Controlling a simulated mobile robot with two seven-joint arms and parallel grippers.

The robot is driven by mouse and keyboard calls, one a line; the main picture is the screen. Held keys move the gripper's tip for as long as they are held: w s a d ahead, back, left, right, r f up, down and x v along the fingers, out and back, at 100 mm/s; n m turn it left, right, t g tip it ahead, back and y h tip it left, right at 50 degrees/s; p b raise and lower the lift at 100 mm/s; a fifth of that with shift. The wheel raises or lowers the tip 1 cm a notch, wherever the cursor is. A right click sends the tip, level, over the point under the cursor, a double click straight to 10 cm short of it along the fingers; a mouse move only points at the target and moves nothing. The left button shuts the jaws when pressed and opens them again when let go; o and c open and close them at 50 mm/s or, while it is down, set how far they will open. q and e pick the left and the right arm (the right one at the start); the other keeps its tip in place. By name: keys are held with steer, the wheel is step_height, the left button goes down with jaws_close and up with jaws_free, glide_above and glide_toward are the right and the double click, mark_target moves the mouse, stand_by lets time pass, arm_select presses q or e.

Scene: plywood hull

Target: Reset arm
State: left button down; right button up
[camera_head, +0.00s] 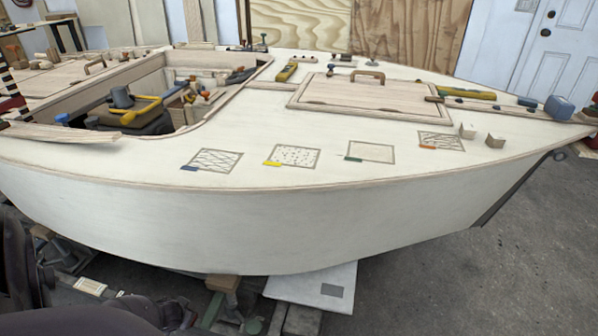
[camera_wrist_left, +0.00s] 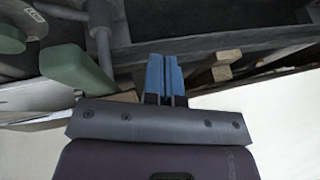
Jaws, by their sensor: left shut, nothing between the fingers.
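My left gripper (camera_wrist_left: 163,75) shows in the left wrist view with its two blue fingers together and nothing between them. It points at dark framework and wood blocks, with the pale hull side at the lower right. In the head view a dark part of my left arm fills the lower left corner, and the left gripper cannot be made out there. My right gripper is in neither view.
The plywood hull (camera_head: 230,228) fills the head view. Its deck carries several patterned squares, a hatch lid (camera_head: 335,92), small wooden blocks (camera_head: 495,141) and a cockpit opening with tools. A white board (camera_head: 312,285) lies below the hull. Grey floor is clear at right.

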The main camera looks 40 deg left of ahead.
arm_select(q)
steer(key=shift+s+d+r+m+t+h, duration=0.4)
steer(key=shift+d+r+m+t+h, duration=1.25)
steer(key=shift+d+r, duration=6.3)
steer(key=shift+s+d+r+m+t+h, duration=0.35)
steer(key=shift+d+r+m+t+h, duration=1.3)
steer(key=shift+d+r, duration=6.2)
step_height(320, 180, up, 7)
steer(key=d+t+y+p, duration=0.1)
steer(key=d+p, duration=0.1)
steer(key=p, duration=1.2)
steer(key=shift+s+d+n+p, duration=0.15)
steer(key=shift+s+n+p, duration=0.1)
steer(key=shift+n+p, duration=0.1)
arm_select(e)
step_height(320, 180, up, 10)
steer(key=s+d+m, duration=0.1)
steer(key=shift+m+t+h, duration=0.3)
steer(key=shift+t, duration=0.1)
arm_select(q)
steer(key=shift+f+y, duration=0.1)
steer(key=shift+y, duration=0.2)
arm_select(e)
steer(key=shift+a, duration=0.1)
